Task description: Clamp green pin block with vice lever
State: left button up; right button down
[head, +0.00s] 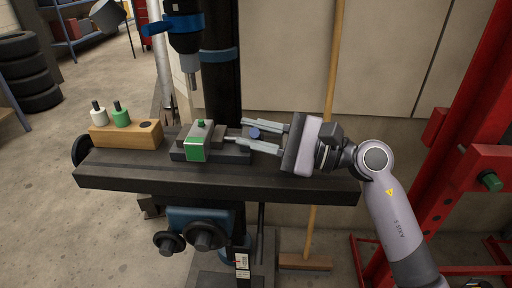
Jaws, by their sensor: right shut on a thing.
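The green pin block (195,155) is a grey block with a green front patch and a green pin (201,124) on top. It sits upright in the dark vice (236,156) on the drill press table. I cannot tell whether the jaws touch it. The vice lever (254,132) is a thin rod with a blue knob, pointing right from the vice. My right gripper (250,132) comes in from the right, with one finger on each side of the knob, shut on the lever. My left gripper is not in view.
A wooden rack (122,137) on the table's left holds a white pin (98,113) and a green pin (121,115), with a dark hole at its right. The drill chuck (190,65) hangs above the block. The table's front strip (200,176) is clear. A red frame (478,120) stands right.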

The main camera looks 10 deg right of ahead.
pick_arm(q)
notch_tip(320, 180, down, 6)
jog(key=b, duration=0.4)
pick_arm(e)
jog(key=shift+s+a+f+n, duration=0.1)
jog(key=shift+s+f+n, duration=0.15)
jog(key=shift+f+n, duration=0.2)
jog(key=shift+s+f+n, duration=0.2)
jog(key=shift+f+n, duration=0.15)
jog(key=shift+f, duration=0.15)
jog(key=shift+s+f+n+y+b, duration=0.15)
jog(key=shift+n+y+b, duration=0.15)
jog(key=shift+b, duration=0.4)
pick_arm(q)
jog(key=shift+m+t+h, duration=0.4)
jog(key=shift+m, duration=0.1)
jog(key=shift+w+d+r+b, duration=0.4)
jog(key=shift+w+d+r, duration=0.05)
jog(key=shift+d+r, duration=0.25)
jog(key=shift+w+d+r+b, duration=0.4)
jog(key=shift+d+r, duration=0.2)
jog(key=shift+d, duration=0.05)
pick_arm(e)
jog(key=shift+s+n, duration=0.15)
jog(key=shift+n, duration=0.25)
jog(key=c, duration=1.1)
grip_release()
